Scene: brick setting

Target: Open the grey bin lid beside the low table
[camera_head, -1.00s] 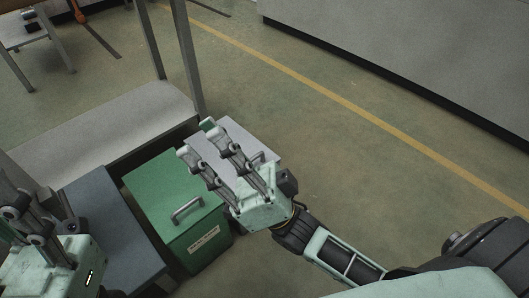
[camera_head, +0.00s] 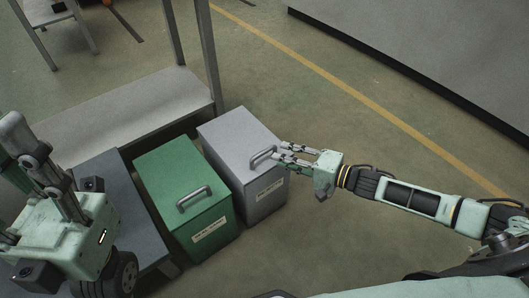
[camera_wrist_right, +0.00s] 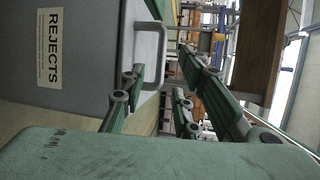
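The grey bin (camera_head: 235,135) stands on the floor right of the green bin, its lid down. A bar handle (camera_head: 262,157) sits near the lid's front edge. In the right wrist view the grey bin (camera_wrist_right: 85,95) has a "REJECTS" label, and its handle (camera_wrist_right: 162,50) shows near the fingertips. My right gripper (camera_head: 281,158) is at the handle's right side, fingers apart. Whether it touches the handle I cannot tell. The low table (camera_head: 130,205) is dark grey, at the left. My left gripper (camera_head: 28,150) is above it, partly cut off; its opening is unclear.
A green bin (camera_head: 160,165) with its own handle stands between the low table and the grey bin. A grey shelf unit (camera_head: 130,115) with metal posts is behind the bins. The floor (camera_head: 340,130) to the right is open.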

